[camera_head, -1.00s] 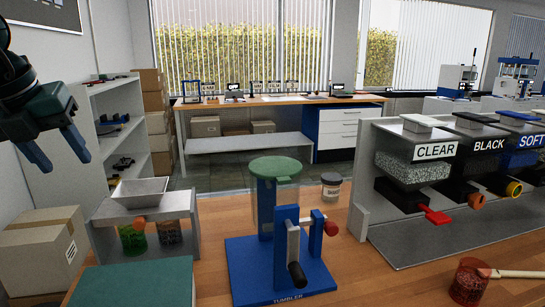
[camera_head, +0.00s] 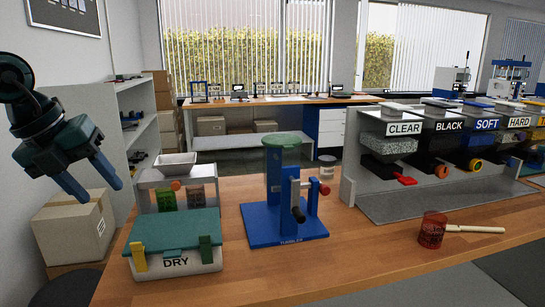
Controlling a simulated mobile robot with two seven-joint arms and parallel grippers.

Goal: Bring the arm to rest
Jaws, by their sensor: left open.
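My left gripper (camera_head: 98,184) is at the left of the head view, on an arm that comes in from the upper left edge. Its two blue fingers are apart and point down and to the right, with nothing between them. It hangs in the air left of the bench, in front of the grey shelf unit. My right gripper is not in view.
A white DRY box (camera_head: 176,263) with a green lid stands at the bench's left end. The blue tumbler (camera_head: 284,220) stands mid-bench. A red cup (camera_head: 432,232) with a pale-handled tool lies right. Labelled dispensers (camera_head: 403,129) line the back right.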

